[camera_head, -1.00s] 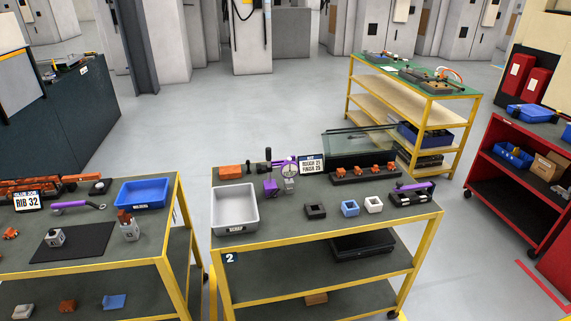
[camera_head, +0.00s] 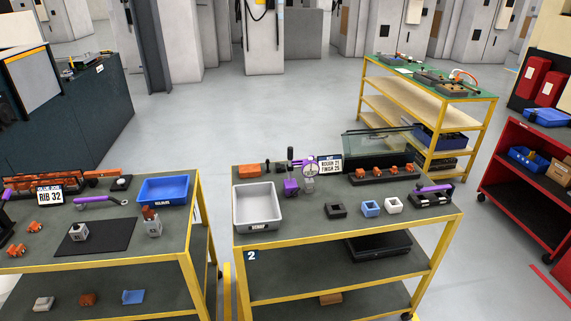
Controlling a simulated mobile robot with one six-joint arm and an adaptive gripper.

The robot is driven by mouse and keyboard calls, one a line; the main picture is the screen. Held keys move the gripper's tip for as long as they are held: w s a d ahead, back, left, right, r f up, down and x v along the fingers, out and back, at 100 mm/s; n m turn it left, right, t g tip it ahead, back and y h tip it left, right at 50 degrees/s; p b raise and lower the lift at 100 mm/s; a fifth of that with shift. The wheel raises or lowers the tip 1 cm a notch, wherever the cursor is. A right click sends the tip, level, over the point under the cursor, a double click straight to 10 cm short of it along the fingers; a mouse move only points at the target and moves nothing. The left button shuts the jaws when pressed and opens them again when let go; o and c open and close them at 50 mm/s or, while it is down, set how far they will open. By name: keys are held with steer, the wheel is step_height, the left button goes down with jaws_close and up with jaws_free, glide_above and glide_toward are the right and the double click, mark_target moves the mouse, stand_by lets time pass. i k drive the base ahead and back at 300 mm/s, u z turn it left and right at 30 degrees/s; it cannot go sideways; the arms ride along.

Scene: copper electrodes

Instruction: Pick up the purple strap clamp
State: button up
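Several purple things show, and I cannot tell for sure which is the strap clamp. A long purple-handled tool (camera_head: 96,199) lies on the left table, behind the black mat. A small purple block-like piece (camera_head: 291,187) stands on the middle table, right of the grey bin. A purple part (camera_head: 309,163) is by the round dial behind it. Another purple bar (camera_head: 434,189) lies on a dark fixture at the right end of the middle table. My gripper is not in view.
The left table (camera_head: 180,231) holds a blue bin (camera_head: 165,190), a black mat (camera_head: 96,236) and orange parts. The middle table (camera_head: 300,226) holds a grey bin (camera_head: 257,225) and small blocks. A narrow gap parts the tables. Open floor (camera_head: 225,115) lies behind them.

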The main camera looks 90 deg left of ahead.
mark_target(294, 162)
steer(key=u, duration=3.15)
steer(key=i, duration=1.05)
steer(key=u, duration=0.1)
